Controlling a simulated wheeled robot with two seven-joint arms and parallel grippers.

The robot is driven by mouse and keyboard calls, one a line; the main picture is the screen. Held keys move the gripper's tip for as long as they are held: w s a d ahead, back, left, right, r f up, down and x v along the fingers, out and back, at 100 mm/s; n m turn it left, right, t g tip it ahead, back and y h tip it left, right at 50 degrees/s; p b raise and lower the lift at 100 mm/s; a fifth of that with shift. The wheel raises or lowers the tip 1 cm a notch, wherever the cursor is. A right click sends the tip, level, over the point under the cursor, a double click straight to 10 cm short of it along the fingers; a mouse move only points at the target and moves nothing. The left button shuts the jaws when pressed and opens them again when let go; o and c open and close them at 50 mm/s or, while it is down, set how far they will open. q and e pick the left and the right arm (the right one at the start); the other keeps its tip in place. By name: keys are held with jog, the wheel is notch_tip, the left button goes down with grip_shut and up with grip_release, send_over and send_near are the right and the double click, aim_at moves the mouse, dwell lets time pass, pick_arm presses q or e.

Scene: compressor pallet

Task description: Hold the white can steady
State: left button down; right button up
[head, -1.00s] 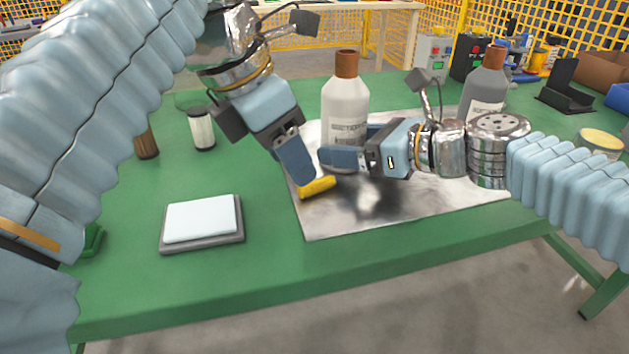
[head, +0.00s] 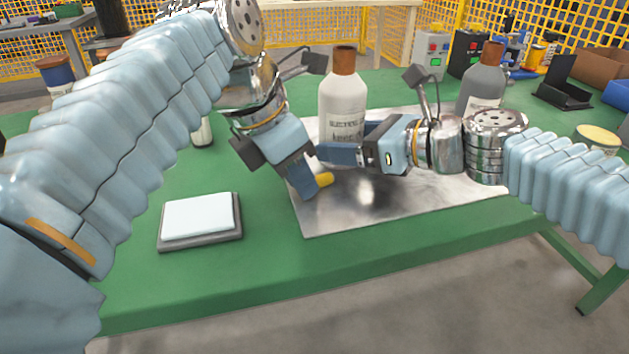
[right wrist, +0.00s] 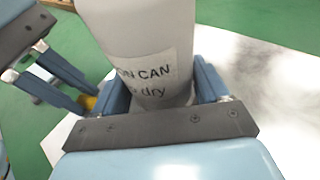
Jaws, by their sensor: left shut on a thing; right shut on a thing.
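The white can (head: 341,104) with a brown cap stands upright on the metal sheet (head: 430,192). My right gripper (head: 345,148) is shut on its lower body, one finger on each side. In the right wrist view the can (right wrist: 140,35) sits between the fingers, its printed label partly showing. My left gripper (head: 304,180) points down in front of the can and is shut on a yellow cylinder (head: 324,179) low over the sheet. Only one end of the cylinder shows. Whether it touches the sheet is unclear.
A grey bottle (head: 482,82) with a brown cap stands behind my right wrist. A white pad on a grey tray (head: 200,241) lies left on the green table (head: 250,275). A black holder (head: 565,88) and bins are at the back right. The front of the table is clear.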

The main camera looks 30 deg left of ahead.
pick_arm(q)
notch_tip(320, 180, up, 10)
dwell(0.6)
notch_tip(320, 180, down, 10)
jog(key=shift+r, duration=0.2)
dwell(0.5)
jog(key=shift+f, duration=0.1)
jog(key=shift+f, duration=0.15)
jog(key=c, duration=1.1)
grip_release()
jog(key=shift+o, duration=0.2)
